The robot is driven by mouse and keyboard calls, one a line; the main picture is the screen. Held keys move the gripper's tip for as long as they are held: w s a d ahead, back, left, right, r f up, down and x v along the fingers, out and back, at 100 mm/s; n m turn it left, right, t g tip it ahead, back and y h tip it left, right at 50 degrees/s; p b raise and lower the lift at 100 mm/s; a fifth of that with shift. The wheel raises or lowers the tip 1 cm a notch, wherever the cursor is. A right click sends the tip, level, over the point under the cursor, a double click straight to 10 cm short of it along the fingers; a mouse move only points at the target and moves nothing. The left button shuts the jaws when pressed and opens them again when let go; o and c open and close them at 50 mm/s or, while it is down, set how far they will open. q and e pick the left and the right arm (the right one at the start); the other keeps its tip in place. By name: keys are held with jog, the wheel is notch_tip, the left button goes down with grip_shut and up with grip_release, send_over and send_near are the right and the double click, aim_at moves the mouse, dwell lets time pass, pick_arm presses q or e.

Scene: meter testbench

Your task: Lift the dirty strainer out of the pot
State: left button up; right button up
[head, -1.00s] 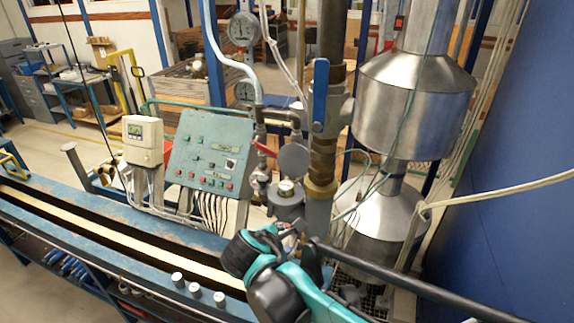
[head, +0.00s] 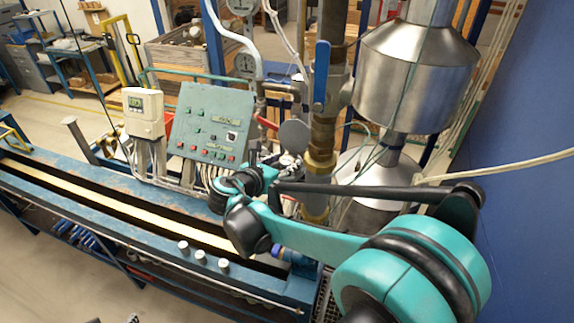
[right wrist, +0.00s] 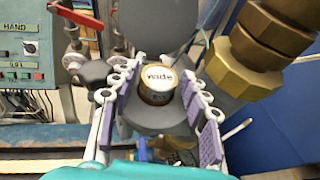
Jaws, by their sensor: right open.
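A short brass-coloured cylinder with a white lettered top (right wrist: 158,82) sits in a dark grey round housing (right wrist: 150,118), which appears to be the pot with the strainer. My right gripper (right wrist: 158,72) is open. Its purple-padded fingers stand on either side of the cylinder, with a visible gap to each pad. In the head view my right arm and wrist (head: 240,185) cover most of the pot, and the cylinder is hidden there. A grey round lid (head: 294,135) stands raised behind it. I cannot see dirt on the strainer. My left gripper is not in view.
A brass pipe fitting (right wrist: 262,48) stands close on the right of my right gripper. A green control panel (head: 210,122) with a white meter box (head: 143,112) is on the left. A blue bench rail (head: 110,190) runs along the front. Large metal tanks (head: 415,75) stand at the right.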

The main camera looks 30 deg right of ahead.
jog(key=shift+x, duration=0.9)
jog(key=shift+a, duration=0.15)
jog(key=c, duration=1)
jog(key=shift+r, duration=0.1)
